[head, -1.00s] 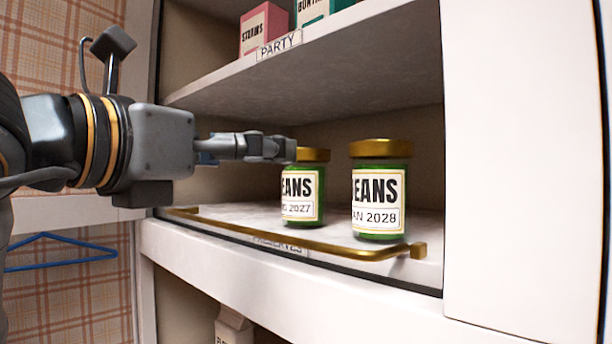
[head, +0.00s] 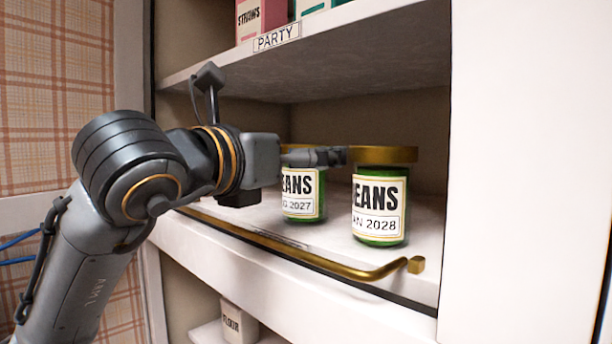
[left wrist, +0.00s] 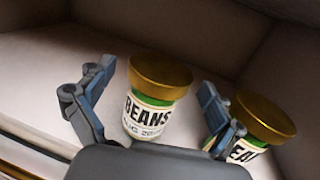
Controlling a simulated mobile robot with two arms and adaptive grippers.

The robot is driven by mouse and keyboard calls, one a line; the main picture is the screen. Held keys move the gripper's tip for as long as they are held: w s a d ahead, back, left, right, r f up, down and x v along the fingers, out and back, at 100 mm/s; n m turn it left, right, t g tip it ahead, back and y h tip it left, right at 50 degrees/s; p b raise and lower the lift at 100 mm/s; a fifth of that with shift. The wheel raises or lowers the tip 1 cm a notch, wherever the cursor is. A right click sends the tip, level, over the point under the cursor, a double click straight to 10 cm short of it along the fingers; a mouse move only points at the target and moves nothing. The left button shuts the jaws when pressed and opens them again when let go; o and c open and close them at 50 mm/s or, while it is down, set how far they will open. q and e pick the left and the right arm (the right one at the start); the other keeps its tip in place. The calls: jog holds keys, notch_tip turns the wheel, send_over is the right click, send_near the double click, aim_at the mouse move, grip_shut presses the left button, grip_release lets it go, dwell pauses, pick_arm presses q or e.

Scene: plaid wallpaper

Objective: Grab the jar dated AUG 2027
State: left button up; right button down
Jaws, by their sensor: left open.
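The jar dated AUG 2027 (head: 303,196) is green with a gold lid and a BEANS label, upright on the middle shelf. In the left wrist view this jar (left wrist: 148,115) stands between the two open fingers, with a gap on the left side. A second BEANS jar (head: 379,207), reading "AN 2028", stands to its right; it also shows in the left wrist view (left wrist: 262,122), partly behind the right finger. My left gripper (head: 325,157) is open in front of the jars at lid height, hiding part of the AUG 2027 jar's top. My right gripper is not in view.
A gold rail (head: 300,248) runs along the front edge of the shelf. The upper shelf, labelled PARTY (head: 276,37), hangs above with boxes on it. A white cabinet panel (head: 525,170) stands at the right. A flour package (head: 238,322) sits below.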

pick_arm(q)
jog(key=shift+s+a, duration=0.1)
jog(key=c, duration=1.5)
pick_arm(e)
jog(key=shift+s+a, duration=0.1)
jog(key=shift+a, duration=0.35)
